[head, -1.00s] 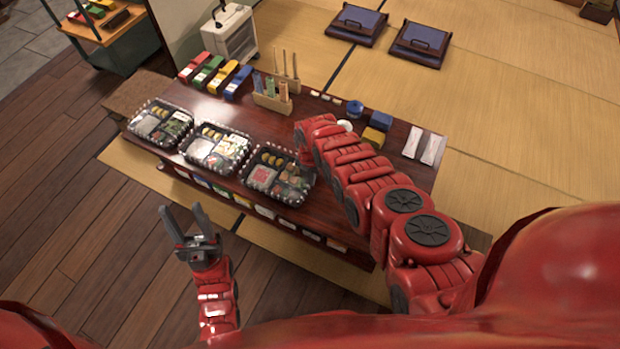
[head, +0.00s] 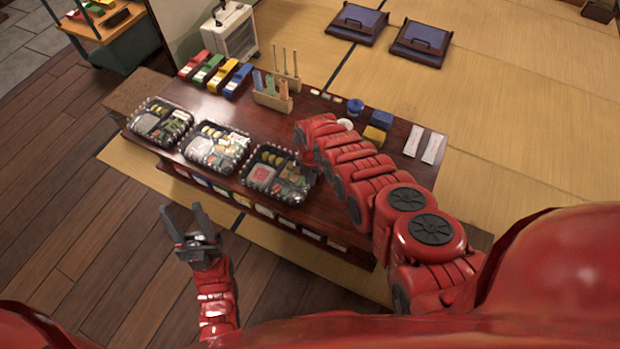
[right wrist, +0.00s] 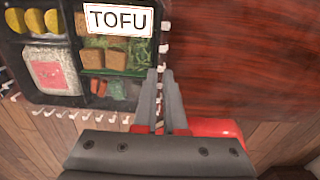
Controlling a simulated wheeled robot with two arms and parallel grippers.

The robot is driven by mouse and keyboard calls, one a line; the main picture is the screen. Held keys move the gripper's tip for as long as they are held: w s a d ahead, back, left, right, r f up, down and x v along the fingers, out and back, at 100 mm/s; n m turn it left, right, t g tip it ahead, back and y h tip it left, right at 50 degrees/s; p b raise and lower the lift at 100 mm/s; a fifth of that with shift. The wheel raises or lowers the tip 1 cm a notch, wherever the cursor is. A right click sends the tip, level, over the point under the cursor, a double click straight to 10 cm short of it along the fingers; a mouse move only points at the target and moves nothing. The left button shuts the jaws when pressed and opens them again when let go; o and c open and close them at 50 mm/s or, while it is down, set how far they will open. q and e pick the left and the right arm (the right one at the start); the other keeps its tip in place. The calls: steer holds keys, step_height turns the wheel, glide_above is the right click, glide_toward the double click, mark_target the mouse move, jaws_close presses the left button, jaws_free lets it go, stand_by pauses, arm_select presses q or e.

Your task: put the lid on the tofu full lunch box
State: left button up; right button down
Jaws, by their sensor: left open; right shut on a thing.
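The tofu lunch box (head: 253,190) is the rightmost of three black boxes along the table's front edge. In the right wrist view it (right wrist: 12,60) carries a white TOFU label (right wrist: 118,20) and shows fried tofu, rice, greens and yellow slices. A clear lid with a pale beaded rim (right wrist: 162,48) shows over it; I cannot tell if it is fully seated. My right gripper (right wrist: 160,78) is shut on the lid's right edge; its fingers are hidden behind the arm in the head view. My left gripper (head: 185,222) is open and empty in front of the table.
Two other filled boxes, the middle one (head: 217,148) and the left one (head: 160,122), stand to the left. Several coloured blocks (head: 238,80) and a wooden holder (head: 272,100) lie behind. Two white packets (head: 434,148) lie at right. Bare table (right wrist: 240,55) shows right of the tofu box.

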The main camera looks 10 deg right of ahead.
steer(key=shift+f, duration=0.1)
stand_by(0.3)
steer(key=shift+c, duration=1.8)
jaws_free()
steer(key=shift+r+p, duration=3.65)
steer(key=shift+r, duration=0.4)
